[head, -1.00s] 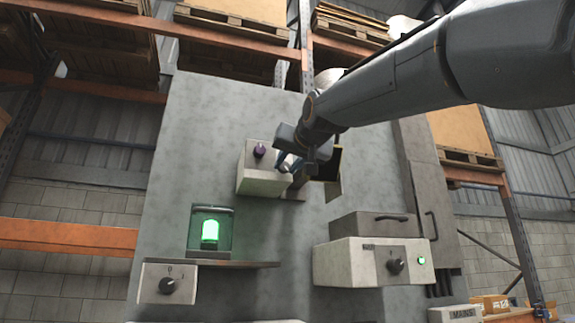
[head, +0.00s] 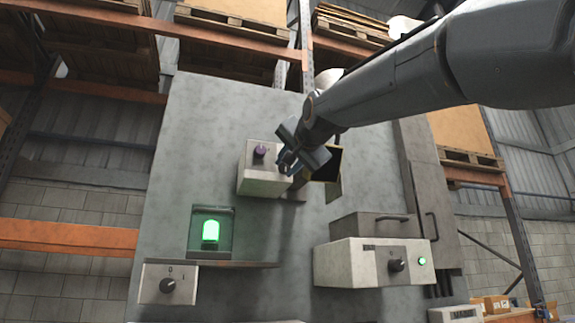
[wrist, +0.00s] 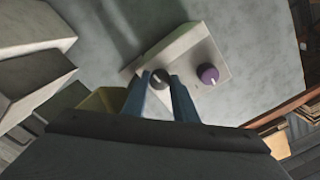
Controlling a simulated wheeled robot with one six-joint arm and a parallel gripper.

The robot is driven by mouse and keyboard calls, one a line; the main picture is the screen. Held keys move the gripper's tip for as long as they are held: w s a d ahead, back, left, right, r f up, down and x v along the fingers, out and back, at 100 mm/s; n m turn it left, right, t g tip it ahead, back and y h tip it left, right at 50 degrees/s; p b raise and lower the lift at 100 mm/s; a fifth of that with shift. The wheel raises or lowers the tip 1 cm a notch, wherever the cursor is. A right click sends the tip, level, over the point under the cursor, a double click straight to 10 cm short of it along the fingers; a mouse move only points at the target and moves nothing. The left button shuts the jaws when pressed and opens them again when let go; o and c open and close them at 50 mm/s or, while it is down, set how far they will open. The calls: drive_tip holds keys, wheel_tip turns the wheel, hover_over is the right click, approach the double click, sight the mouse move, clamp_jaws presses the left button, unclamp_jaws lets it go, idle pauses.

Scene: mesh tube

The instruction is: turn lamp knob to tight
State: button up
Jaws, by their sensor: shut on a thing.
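A pale box (head: 258,185) stands on the grey panel in the middle of the head view. It carries a purple knob (head: 260,150) with a pale pointer line, also in the wrist view (wrist: 208,74), and a dark knob (wrist: 159,78) with a light pointer mark. My gripper (wrist: 160,80) has its two blue fingers shut on the dark knob. In the head view my gripper (head: 287,165) hides that knob. A green lamp (head: 210,232) glows in a housing at lower left. I cannot read any label at the held knob.
A ledge (head: 225,264) lies under the lamp, beside a box with a dark knob (head: 167,285) marked 0 and I. At lower right a pale box (head: 345,265) carries another dark knob (head: 396,265) and a small green light (head: 421,261). Bare panel lies left of the middle box.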

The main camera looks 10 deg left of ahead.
idle(0.3)
drive_tip(key=o, duration=0.8)
drive_tip(key=shift+c, duration=0.2)
drive_tip(key=b+v, duration=0.3)
drive_tip(key=v, duration=0.5)
drive_tip(key=shift+w+f, duration=0.1)
drive_tip(key=shift+w, duration=0.05)
